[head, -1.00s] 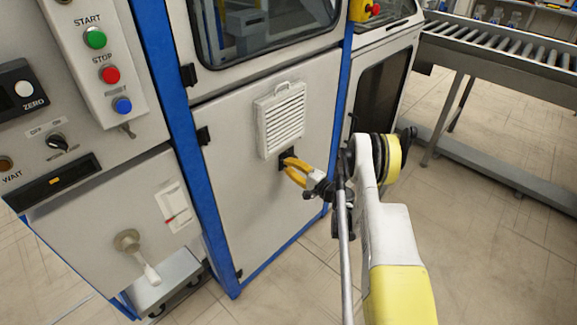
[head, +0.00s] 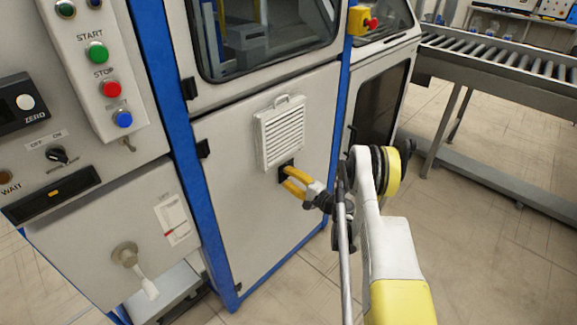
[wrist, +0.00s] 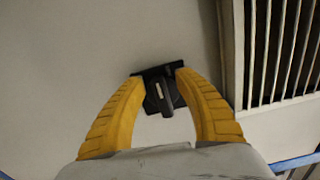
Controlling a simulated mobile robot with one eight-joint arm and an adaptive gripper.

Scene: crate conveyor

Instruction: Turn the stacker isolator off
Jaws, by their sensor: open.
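The isolator (head: 284,173) is a small black rotary switch on the white cabinet door, just below the vent. In the wrist view its dark handle (wrist: 164,98) stands out from a black square plate and points roughly up and down, slightly tilted. My gripper (head: 289,180) is at the switch, with its yellow fingers pointing at the door. In the wrist view my gripper (wrist: 160,76) is open, with one finger on each side of the handle. The fingertips overlap the plate's upper edge; I cannot tell whether they touch it. In the head view the fingers partly cover the switch.
The louvred vent (head: 282,134) sits right above the switch and shows at the right in the wrist view. A blue post (head: 182,150) separates the door from a control panel with START and STOP buttons. A beige lever (head: 126,255) is at lower left. A roller conveyor (head: 500,62) stands at right.

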